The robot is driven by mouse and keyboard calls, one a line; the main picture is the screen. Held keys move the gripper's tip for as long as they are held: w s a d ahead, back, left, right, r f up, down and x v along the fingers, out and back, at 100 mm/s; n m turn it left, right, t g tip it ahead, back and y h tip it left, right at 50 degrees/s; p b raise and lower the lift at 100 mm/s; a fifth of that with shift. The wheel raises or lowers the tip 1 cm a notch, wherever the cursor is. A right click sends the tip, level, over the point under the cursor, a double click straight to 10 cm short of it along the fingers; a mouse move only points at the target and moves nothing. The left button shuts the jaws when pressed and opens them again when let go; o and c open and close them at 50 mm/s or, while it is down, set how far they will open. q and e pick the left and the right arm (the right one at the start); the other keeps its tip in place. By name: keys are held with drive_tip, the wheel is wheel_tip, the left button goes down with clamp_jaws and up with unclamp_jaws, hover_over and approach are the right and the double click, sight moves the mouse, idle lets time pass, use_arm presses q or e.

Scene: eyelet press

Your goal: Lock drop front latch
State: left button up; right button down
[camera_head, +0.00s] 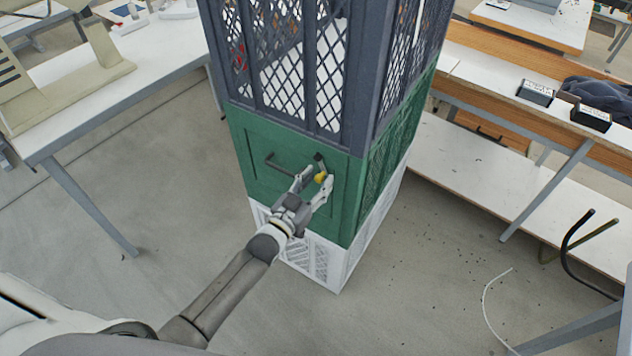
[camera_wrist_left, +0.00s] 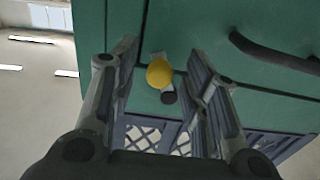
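The green drop front (camera_head: 258,178) is a panel in the middle crate of a stack, and it looks upright and closed. Its latch has a yellow knob (camera_head: 320,178) and a dark end (camera_head: 319,158) near the panel's upper right. My left gripper (camera_head: 316,176) is open at the latch, with a finger on either side of the knob. In the left wrist view the yellow knob (camera_wrist_left: 159,72) sits between the spread fingers (camera_wrist_left: 160,55), with gaps visible on both sides. The latch's dark end (camera_wrist_left: 168,98) is beside it. My right gripper is out of view.
A dark bar handle (camera_head: 285,165) sticks out left of the latch; it also shows in the left wrist view (camera_wrist_left: 275,57). A dark lattice crate (camera_head: 345,125) stands above and a white crate (camera_head: 350,262) below. Benches flank the stack; the floor in front is clear.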

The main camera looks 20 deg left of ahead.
use_arm(q)
clamp_jaws()
drive_tip(key=m, duration=0.1)
drive_tip(key=a+m, duration=0.1)
drive_tip(key=m, duration=0.1)
drive_tip(key=a+m, duration=0.1)
drive_tip(key=m, duration=0.1)
drive_tip(key=shift+w+f+b, duration=0.2)
drive_tip(key=shift+w+b, duration=0.05)
drive_tip(key=shift+b, duration=0.05)
unclamp_jaws()
drive_tip(key=shift+a, duration=0.1)
drive_tip(key=shift+s, duration=0.15)
drive_tip(key=v, duration=1.1)
drive_tip(key=shift+s+a, duration=0.1)
drive_tip(key=shift+s, duration=0.25)
